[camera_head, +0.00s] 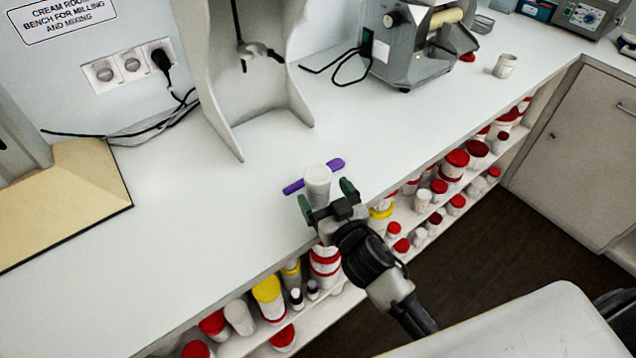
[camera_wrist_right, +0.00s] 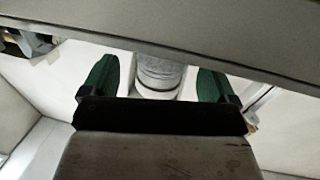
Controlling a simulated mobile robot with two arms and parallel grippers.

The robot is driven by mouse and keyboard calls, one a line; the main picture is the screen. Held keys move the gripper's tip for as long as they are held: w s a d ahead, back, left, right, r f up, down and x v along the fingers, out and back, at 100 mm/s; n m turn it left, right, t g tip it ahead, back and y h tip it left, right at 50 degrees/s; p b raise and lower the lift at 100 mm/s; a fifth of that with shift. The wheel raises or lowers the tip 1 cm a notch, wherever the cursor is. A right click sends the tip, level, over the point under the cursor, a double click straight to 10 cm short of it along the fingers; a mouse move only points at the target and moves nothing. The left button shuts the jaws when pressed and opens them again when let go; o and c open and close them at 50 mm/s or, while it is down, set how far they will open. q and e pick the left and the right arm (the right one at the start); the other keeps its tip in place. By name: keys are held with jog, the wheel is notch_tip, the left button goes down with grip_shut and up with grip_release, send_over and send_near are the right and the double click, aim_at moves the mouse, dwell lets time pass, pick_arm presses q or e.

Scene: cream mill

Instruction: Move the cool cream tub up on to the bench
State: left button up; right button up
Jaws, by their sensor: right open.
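A white tub (camera_head: 317,180) is on the bench top (camera_head: 225,205) close to the front edge; its lower part is hidden behind my right gripper. My right gripper (camera_head: 327,195) reaches in over the front edge, with its green fingers open on either side of the tub. In the right wrist view the white tub (camera_wrist_right: 158,75) stands between the open fingers (camera_wrist_right: 157,82), with a gap on each side. I cannot read a label that says whether it is the cool cream tub. My left gripper is not in view.
A purple flat tool (camera_head: 294,187) lies just behind the tub. Shelves below hold several red- and yellow-lidded tubs (camera_head: 267,290). A grey stand (camera_head: 255,75), a roller mill (camera_head: 408,50) and a small cup (camera_head: 505,66) stand on the bench. The bench's left front is clear.

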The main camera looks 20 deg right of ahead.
aim_at(324, 194)
jog(key=w, duration=0.3)
jog(key=shift+w+a, duration=0.15)
jog(key=shift+a, duration=0.15)
jog(key=shift+c, duration=0.5)
jog(key=c, duration=1)
jog(key=shift+c, duration=0.2)
